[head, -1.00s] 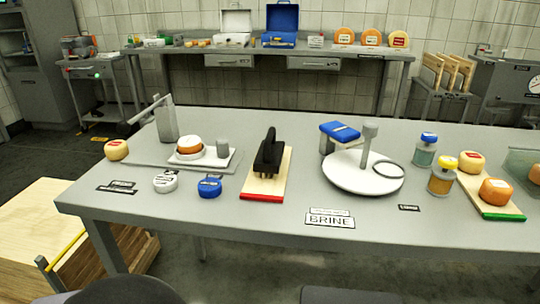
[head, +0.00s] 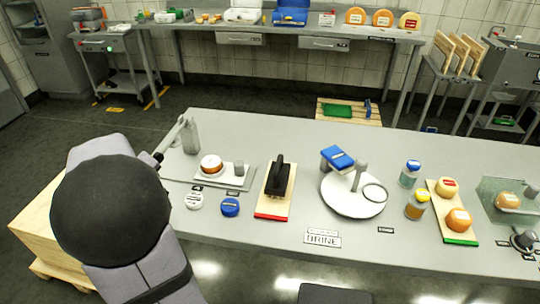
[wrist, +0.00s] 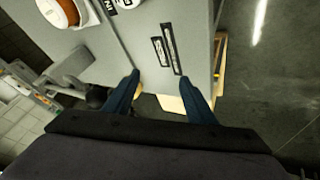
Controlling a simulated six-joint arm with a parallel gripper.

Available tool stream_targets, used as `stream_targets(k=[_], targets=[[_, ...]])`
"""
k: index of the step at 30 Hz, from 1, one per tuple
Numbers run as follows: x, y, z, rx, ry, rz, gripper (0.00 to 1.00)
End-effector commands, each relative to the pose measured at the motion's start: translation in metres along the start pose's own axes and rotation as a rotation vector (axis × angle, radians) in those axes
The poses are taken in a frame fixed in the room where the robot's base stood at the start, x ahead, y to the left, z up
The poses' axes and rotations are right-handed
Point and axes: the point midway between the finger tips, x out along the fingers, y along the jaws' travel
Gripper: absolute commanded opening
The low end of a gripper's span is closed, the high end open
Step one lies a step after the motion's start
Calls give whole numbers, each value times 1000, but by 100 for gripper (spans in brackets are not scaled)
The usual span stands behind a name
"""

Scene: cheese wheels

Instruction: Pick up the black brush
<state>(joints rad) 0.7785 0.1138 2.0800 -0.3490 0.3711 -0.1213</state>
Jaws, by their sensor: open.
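The black brush (head: 278,178) stands on a wooden board (head: 268,208) with a red front edge, near the middle of the table in the head view. Its handle points up. My gripper (wrist: 160,88) shows in the wrist view with its two blue fingers apart and nothing between them. It is over the table's left front edge, near the small black labels (wrist: 165,50). In the head view my arm covers the left end of the table and mostly hides the gripper, well left of the brush. The brush is not visible in the wrist view.
Left of the brush are a tray (head: 235,184) with a cheese, a white lid (head: 194,201) and a blue lid (head: 230,207). Right of it are a white round plate (head: 340,204) with a post and a blue-topped block (head: 337,158). The table in front is mostly clear.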

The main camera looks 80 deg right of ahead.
Motion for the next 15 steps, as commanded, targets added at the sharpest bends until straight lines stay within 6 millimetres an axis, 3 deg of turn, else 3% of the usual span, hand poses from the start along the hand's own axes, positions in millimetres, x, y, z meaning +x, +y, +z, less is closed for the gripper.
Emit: stream_targets(k=[1, 5, 9, 12, 15], targets=[[-13, 42, 9, 109, -49, 33, 51], [-26, 122, 50, 378, -152, 116, 51], [-50, 199, 109, 670, -254, 213, 51], [-67, 237, 150, 845, -308, 275, 51], [-80, 261, 182, 971, -344, 322, 51]])
